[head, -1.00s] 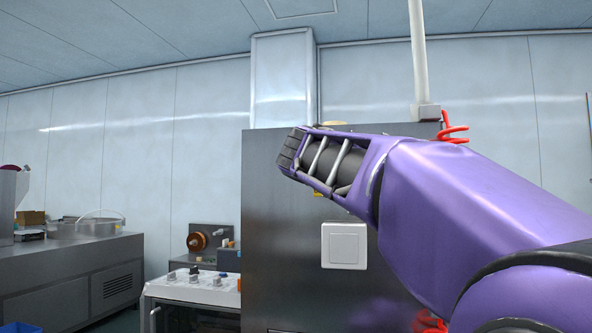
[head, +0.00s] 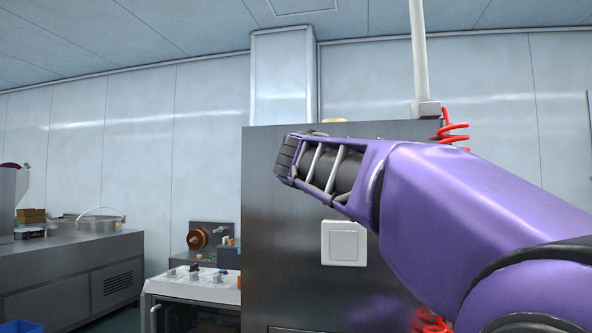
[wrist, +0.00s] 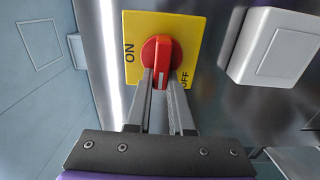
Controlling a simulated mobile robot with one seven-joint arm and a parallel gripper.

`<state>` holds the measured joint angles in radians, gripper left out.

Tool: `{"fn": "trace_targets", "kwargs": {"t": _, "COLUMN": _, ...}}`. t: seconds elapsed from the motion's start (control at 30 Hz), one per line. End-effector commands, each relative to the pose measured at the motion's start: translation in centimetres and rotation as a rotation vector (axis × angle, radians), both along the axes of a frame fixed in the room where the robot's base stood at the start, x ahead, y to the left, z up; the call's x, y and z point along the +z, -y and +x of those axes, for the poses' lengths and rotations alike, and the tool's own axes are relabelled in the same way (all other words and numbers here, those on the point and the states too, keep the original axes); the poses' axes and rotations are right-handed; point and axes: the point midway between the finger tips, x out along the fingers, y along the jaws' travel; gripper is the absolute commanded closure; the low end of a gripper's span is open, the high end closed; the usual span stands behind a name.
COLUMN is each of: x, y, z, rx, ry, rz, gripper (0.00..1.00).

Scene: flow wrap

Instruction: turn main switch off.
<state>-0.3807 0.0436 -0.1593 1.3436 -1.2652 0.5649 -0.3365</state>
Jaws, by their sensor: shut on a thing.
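The main switch shows in the wrist view as a red rotary knob (wrist: 151,50) on a yellow plate (wrist: 190,30). The plate reads ON at its left and OFF at its lower right. The knob's raised grip bar runs roughly up and down in the picture, its lower end between the two words. My gripper (wrist: 163,76) has one finger on each side of this bar and is shut on it. In the head view my purple arm hides the switch and the fingertips.
A white wall switch box (wrist: 272,45) sits to the right of the plate; it also shows in the head view (head: 344,243), below my wrist, on the dark metal cabinet (head: 275,220). A red coiled hose (head: 455,128) hangs behind my arm. A workbench (head: 70,265) stands at the left.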

Motion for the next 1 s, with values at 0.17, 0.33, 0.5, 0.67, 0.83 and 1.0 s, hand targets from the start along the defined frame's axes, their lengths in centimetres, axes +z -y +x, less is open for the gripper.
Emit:
{"fn": "trace_targets", "kwargs": {"t": 0.17, "x": 0.01, "y": -0.03, "z": -0.01, "rx": 0.001, "ry": -0.007, "rz": -0.024, "gripper": 1.00}}
{"fn": "trace_targets", "kwargs": {"t": 0.33, "x": -0.01, "y": -0.03, "z": -0.01, "rx": 0.001, "ry": -0.008, "rz": -0.029, "gripper": 1.00}}
{"fn": "trace_targets", "kwargs": {"t": 0.5, "x": -0.02, "y": -0.04, "z": -0.01, "rx": 0.001, "ry": -0.008, "rz": -0.029, "gripper": 1.00}}
{"fn": "trace_targets", "kwargs": {"t": 0.67, "x": -0.04, "y": -0.04, "z": 0.00, "rx": 0.001, "ry": -0.008, "rz": -0.028, "gripper": 0.62}}
{"fn": "trace_targets", "kwargs": {"t": 0.83, "x": -0.05, "y": -0.02, "z": 0.00, "rx": 0.001, "ry": -0.009, "rz": -0.028, "gripper": 0.50}}
{"fn": "trace_targets", "kwargs": {"t": 1.0, "x": -0.06, "y": -0.01, "z": 0.00, "rx": 0.000, "ry": -0.009, "rz": -0.027, "gripper": 0.50}}
